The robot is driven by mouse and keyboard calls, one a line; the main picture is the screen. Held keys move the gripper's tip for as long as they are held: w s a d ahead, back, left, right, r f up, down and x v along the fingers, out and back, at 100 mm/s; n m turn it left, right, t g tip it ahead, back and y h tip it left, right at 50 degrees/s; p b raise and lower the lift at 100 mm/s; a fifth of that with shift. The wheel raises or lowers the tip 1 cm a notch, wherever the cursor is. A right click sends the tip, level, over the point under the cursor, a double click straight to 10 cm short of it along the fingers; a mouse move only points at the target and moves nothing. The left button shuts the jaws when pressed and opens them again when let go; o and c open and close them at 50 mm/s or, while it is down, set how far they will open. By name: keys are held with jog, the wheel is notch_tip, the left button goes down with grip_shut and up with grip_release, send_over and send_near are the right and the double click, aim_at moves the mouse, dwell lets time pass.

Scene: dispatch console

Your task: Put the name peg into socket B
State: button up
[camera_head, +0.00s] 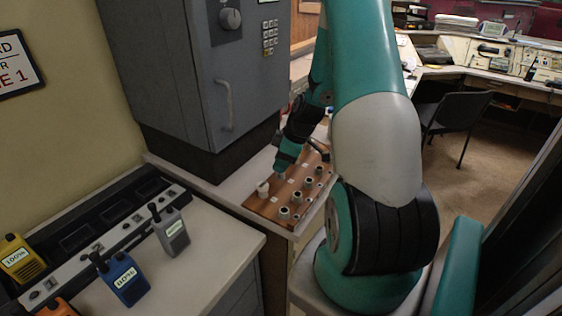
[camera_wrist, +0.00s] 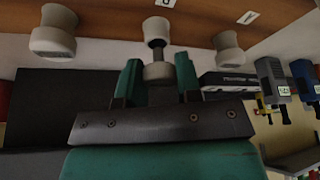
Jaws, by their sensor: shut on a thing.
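My gripper (camera_head: 284,167) is low over the wooden board (camera_head: 262,213), in the board's far half. In the wrist view my gripper's two green fingers (camera_wrist: 158,80) are shut on the name peg (camera_wrist: 158,71), which has a pale round end and a dark neck. The neck lines up with a pale round fitting on the board (camera_wrist: 110,12); I cannot tell how deep it sits. Pale knob-shaped fittings stand on either side, left (camera_wrist: 54,32) and right (camera_wrist: 228,47).
A white peg (camera_head: 263,188) and a row of dark-topped cylinders (camera_head: 284,212) stand on the board. A grey cabinet (camera_head: 200,80) rises close behind. Grey (camera_head: 170,232), blue (camera_head: 122,280) and yellow (camera_head: 20,258) radios are at the left, by a charger strip. The pale counter (camera_head: 215,240) between has free room.

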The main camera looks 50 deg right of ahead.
jog(key=shift+f+b, duration=1.1)
jog(key=shift+b, duration=0.15)
dwell(1.8)
jog(key=o, duration=1)
jog(key=shift+p+v, duration=2.05)
jog(key=shift+v, duration=1)
